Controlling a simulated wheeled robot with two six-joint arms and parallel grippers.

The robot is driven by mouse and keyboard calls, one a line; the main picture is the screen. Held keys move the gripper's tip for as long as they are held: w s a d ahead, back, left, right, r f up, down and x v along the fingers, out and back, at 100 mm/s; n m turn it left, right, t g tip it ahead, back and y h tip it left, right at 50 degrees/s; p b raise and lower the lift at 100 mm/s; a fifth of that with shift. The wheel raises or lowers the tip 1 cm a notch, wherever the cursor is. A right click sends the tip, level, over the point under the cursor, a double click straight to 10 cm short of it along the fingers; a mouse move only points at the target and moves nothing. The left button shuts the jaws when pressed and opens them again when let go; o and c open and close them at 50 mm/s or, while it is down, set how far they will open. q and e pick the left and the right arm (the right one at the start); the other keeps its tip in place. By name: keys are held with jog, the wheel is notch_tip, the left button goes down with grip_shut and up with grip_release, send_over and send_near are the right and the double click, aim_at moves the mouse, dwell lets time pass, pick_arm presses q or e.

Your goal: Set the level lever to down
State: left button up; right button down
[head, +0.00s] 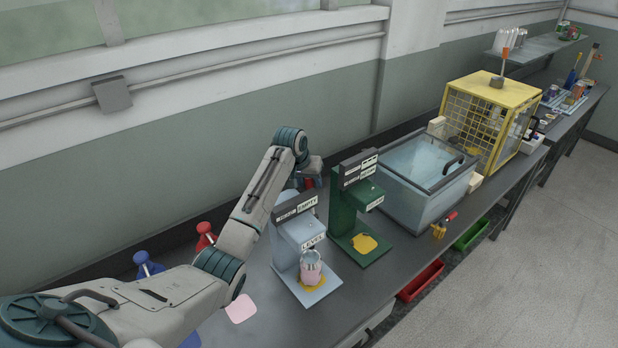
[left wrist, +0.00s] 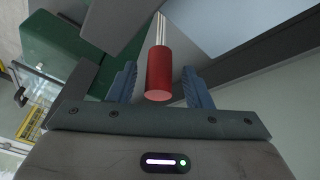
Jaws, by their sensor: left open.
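A light-blue machine (head: 297,232) with a "LEVEL" label and an "EMPTY" sign stands on the bench, a pink-and-grey can (head: 311,270) on its base plate. A red lever knob (head: 308,183) shows behind its top, below my left gripper (head: 313,170). In the left wrist view, the red knob (left wrist: 158,76) on a thin metal rod lies between the two blue fingers of my open left gripper (left wrist: 160,88), with gaps on both sides. The head view hides the rod and the lever's setting. My right gripper is not in view.
A dark green machine (head: 345,215) stands close on the right, beside a glass-lidded tank (head: 425,180) and a yellow cage (head: 490,110). Red (head: 205,236) and blue (head: 148,265) bottle-like objects stand near my left arm. A pink sheet (head: 241,309) lies on the bench.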

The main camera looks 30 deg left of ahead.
pick_arm(q)
jog(key=shift+f, duration=0.1)
jog(key=shift+d, duration=0.1)
jog(key=shift+c, duration=0.3)
jog(key=c, duration=0.3)
grip_shut()
jog(key=shift+d, duration=0.1)
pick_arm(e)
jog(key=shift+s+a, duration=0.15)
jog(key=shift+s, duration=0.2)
